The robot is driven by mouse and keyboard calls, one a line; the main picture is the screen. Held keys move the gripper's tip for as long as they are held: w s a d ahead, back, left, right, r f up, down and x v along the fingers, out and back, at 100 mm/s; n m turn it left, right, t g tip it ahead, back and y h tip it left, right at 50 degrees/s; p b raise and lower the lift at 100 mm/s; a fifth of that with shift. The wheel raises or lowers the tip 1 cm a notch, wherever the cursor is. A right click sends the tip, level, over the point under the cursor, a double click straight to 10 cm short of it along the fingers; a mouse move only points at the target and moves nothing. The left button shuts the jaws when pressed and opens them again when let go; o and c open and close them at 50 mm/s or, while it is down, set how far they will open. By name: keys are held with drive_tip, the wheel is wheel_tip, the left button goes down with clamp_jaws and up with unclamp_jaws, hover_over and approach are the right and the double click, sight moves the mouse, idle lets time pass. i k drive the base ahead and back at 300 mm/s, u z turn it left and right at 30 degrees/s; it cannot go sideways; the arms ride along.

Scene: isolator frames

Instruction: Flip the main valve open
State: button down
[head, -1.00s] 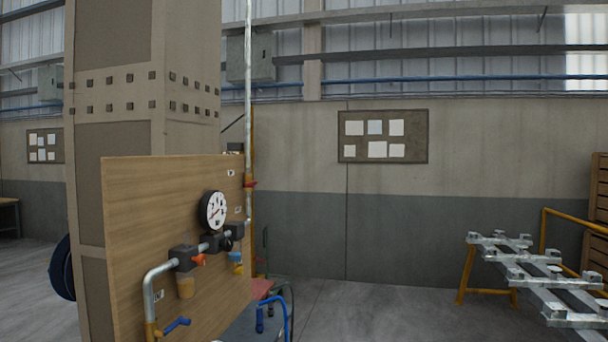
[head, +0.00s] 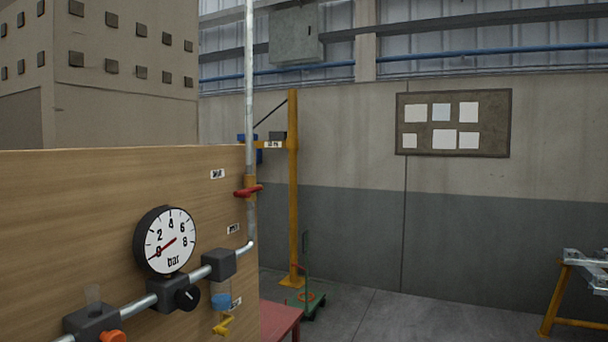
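In the head view a valve with a red lever (head: 248,191) sits on the vertical metal pipe (head: 249,85) at the right edge of the wooden board (head: 110,195). The lever lies roughly level, across the upright pipe. A pressure gauge (head: 167,240) marked in bar stands lower left, its red needle near 0. Below it are a block with a black knob (head: 186,298) and an orange knob (head: 112,337). A bowl with a blue band (head: 221,301) and a yellow lever (head: 223,325) hangs beneath the right block. My gripper is not in view.
Small labels (head: 217,174) on the board are too small to read. A red surface (head: 280,318) stands low beside the board. Behind are a yellow post (head: 293,190) and a green wheeled stand (head: 308,303). Open floor (head: 400,318) lies to the right, before a yellow-legged trestle (head: 557,300).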

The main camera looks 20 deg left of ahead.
sight(246, 193)
drive_tip(key=u, duration=0.35)
drive_tip(key=i, duration=0.8)
drive_tip(key=u, duration=0.55)
drive_tip(key=k, duration=0.95)
drive_tip(key=u, duration=0.15)
drive_tip(key=i, duration=0.95)
drive_tip(key=z, duration=0.05)
